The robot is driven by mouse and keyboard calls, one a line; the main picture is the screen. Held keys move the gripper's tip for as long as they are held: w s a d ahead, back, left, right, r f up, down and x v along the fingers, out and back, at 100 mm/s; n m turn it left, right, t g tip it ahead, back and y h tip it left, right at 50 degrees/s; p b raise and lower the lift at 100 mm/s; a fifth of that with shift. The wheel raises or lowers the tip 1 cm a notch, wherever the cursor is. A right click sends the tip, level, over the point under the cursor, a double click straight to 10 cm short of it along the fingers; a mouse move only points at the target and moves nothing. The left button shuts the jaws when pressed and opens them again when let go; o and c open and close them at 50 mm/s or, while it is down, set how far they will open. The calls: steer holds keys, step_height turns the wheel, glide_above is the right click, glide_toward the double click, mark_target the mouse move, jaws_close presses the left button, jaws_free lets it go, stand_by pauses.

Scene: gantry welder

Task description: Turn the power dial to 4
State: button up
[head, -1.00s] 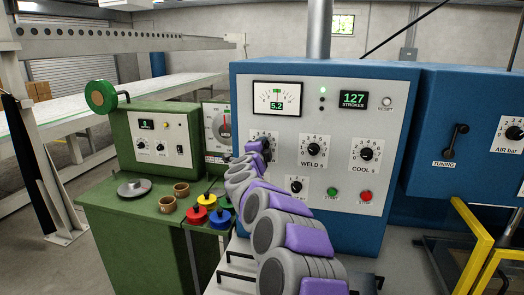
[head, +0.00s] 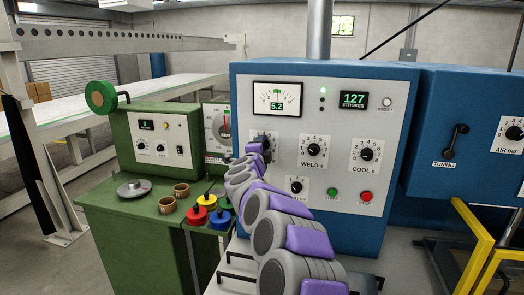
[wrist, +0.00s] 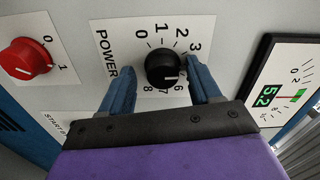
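The power dial (wrist: 164,66) is a round black knob on a white scale plate labelled POWER (wrist: 108,55). In the wrist view the scale is turned, with 0 to 3 above and 6 to 8 below; the other numbers are hidden by the right finger. A small white mark shows on the knob's lower right part. My gripper (wrist: 162,85) has its two blue fingers on either side of the dial, apart, with a visible gap at the left finger. In the head view my gripper (head: 258,149) is at the plate (head: 268,134) and mostly hides the dial.
The blue welder cabinet (head: 330,80) also carries a meter (head: 277,99) reading 5.2, a weld dial (head: 314,150), a cool dial (head: 366,154), and green (head: 332,193) and red (head: 366,196) buttons. In the wrist view a red knob (wrist: 27,60) sits left of the power plate.

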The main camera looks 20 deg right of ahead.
steer(key=shift+s, duration=0.1)
steer(key=p+v, duration=0.1)
steer(key=v, duration=1.6)
steer(key=shift+a, duration=0.2)
